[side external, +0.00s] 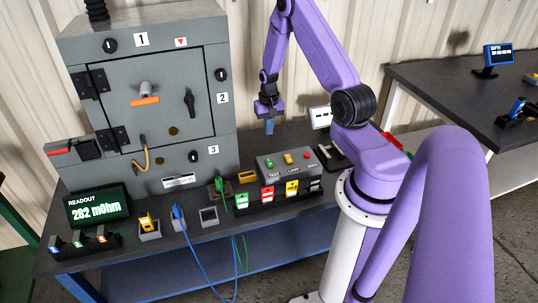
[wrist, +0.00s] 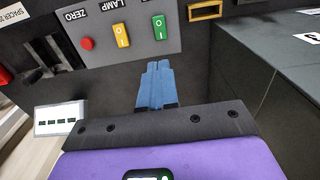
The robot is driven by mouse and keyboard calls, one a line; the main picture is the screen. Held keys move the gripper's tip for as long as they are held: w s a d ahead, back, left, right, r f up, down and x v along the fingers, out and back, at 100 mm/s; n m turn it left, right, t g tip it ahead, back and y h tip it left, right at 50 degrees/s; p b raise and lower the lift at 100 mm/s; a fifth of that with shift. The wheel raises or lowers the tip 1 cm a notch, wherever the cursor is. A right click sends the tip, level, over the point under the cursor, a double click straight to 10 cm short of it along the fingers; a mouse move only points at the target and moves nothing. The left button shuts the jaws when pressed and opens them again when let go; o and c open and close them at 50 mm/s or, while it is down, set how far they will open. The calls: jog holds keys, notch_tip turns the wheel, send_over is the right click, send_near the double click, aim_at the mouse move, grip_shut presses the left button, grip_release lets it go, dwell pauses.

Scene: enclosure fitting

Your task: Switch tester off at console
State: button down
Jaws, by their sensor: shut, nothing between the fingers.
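The console (side external: 288,172) is a grey box on the bench with a green TEST rocker (side external: 270,162), a yellow LAMP rocker (side external: 288,158) and a red ZERO button (side external: 306,155). The wrist view shows it upside down: green rocker (wrist: 159,27), yellow rocker (wrist: 122,35), red button (wrist: 87,43). I cannot tell which way the green rocker is pressed. My gripper (side external: 269,127) points down above the back of the console, apart from it. Its blue fingers (wrist: 155,86) are shut and empty. The readout (side external: 98,207) is lit and shows 282 mOhm.
A grey enclosure (side external: 215,150) with a closed door stands left of the console. Coloured blocks (side external: 267,194) line the bench in front of the console. Blue and green cables (side external: 190,245) hang over the front edge. A small white display (side external: 320,117) stands behind.

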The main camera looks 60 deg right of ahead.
aim_at(269, 160)
notch_tip(269, 160, down, 13)
dwell(0.6)
jog(key=shift+f, duration=0.3)
dwell(0.4)
